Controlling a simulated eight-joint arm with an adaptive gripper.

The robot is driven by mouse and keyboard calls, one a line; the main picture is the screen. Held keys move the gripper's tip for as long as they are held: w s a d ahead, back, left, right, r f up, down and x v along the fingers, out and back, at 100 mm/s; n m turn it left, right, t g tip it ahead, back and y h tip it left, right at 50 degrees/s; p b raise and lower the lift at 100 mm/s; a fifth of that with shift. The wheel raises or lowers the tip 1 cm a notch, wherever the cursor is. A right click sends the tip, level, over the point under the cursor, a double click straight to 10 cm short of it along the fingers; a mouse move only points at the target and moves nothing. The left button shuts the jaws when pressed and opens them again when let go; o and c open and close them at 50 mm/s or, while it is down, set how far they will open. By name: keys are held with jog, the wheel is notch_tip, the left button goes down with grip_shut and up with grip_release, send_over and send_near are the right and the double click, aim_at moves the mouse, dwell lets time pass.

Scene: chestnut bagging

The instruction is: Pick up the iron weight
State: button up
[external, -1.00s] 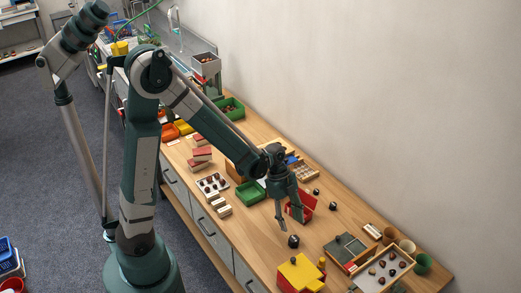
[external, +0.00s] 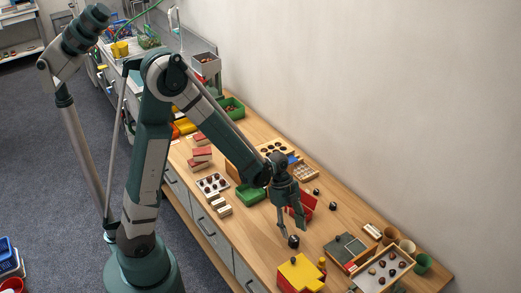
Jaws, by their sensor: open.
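Several small black iron weights sit on the wooden table. The largest one (external: 293,241) stands near the front edge, just below my gripper. Smaller ones are farther back, one weight (external: 333,206) right of the red box and another (external: 316,191) beyond it. My gripper (external: 292,230) points down, open, with its fingertips close above and around the largest weight. One finger is to the left of that weight and the other to its upper right. I cannot tell whether either touches it.
A yellow-topped red box (external: 301,273) stands close in front of the weight. A red open box (external: 303,206) is just behind my gripper. A dark slate board (external: 345,250) and a wooden tray (external: 383,270) with chestnuts lie to the right.

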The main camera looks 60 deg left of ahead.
aim_at(294, 239)
jog(key=shift+f, duration=0.2)
jog(key=shift+b+x, duration=1)
jog(key=shift+x, duration=1.6)
jog(key=shift+s+a, duration=0.1)
jog(key=c, duration=1.3)
jog(key=shift+r, duration=0.15)
jog(key=shift+r+p, duration=1.55)
jog(key=shift+r, duration=3.3)
